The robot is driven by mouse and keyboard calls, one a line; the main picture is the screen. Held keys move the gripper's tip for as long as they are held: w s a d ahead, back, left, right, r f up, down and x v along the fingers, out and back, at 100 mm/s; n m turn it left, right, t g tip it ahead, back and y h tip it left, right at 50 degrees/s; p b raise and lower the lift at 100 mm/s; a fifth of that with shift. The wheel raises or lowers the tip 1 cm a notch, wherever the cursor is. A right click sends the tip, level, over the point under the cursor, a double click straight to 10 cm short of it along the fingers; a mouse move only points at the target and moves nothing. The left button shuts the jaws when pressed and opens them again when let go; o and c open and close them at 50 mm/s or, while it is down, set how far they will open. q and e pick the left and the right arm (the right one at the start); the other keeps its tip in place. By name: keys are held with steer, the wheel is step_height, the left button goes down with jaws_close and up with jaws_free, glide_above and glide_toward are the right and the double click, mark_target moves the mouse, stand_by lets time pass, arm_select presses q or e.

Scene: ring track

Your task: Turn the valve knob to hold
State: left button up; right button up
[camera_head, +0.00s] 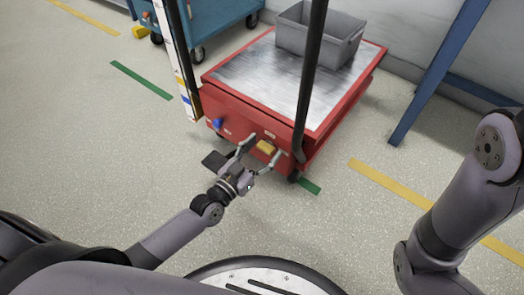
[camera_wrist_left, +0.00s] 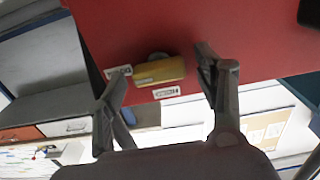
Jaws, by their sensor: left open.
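The valve knob is a yellow bar-shaped handle (camera_head: 265,147) on the front face of a red cart (camera_head: 240,118). In the left wrist view the knob (camera_wrist_left: 159,71) lies nearly level across the picture, with a dark round mount behind it. White labels sit by it, one at its left end (camera_wrist_left: 118,71) and one along its edge (camera_wrist_left: 167,92); their text is too small to read. My left gripper (camera_head: 262,149) is open, its fingers to either side of the knob, with gaps visible in the wrist view. My right arm shows at the right; its gripper is out of frame.
The cart has a metal top with a grey bin (camera_head: 320,35) and dark upright posts (camera_head: 311,75). A blue knob (camera_head: 217,123) sits left on its front. A blue cart (camera_head: 210,18) stands behind, a blue frame (camera_head: 435,75) at right.

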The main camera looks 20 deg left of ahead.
arm_select(q)
steer(key=c, duration=1.2)
steer(key=shift+o, duration=0.2)
